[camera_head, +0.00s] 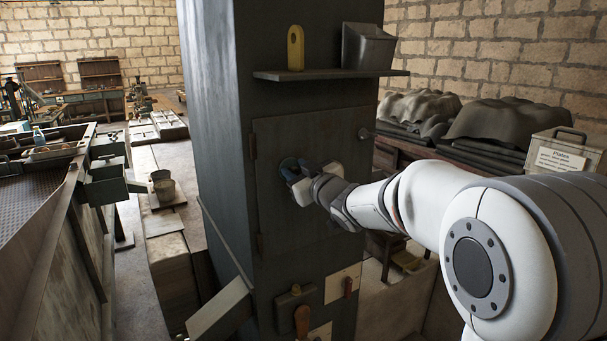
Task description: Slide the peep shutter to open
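A tall dark metal cabinet (216,120) stands in the middle of the view, with a hinged door (290,135) on its front face. My gripper (291,171) is at the middle of this door, pressed close to it or touching it. A small round bluish-green part, likely the peep shutter (287,163), shows just behind the fingertips. Most of it is hidden by my gripper, so its position cannot be told. Whether the fingers are open or shut on it cannot be made out.
A shelf (330,74) above the door holds a yellow object (295,48) and a grey metal bin (367,47). Below are a handled lever (302,318) and a sloping chute (219,309). A labelled box (563,153) stands at right.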

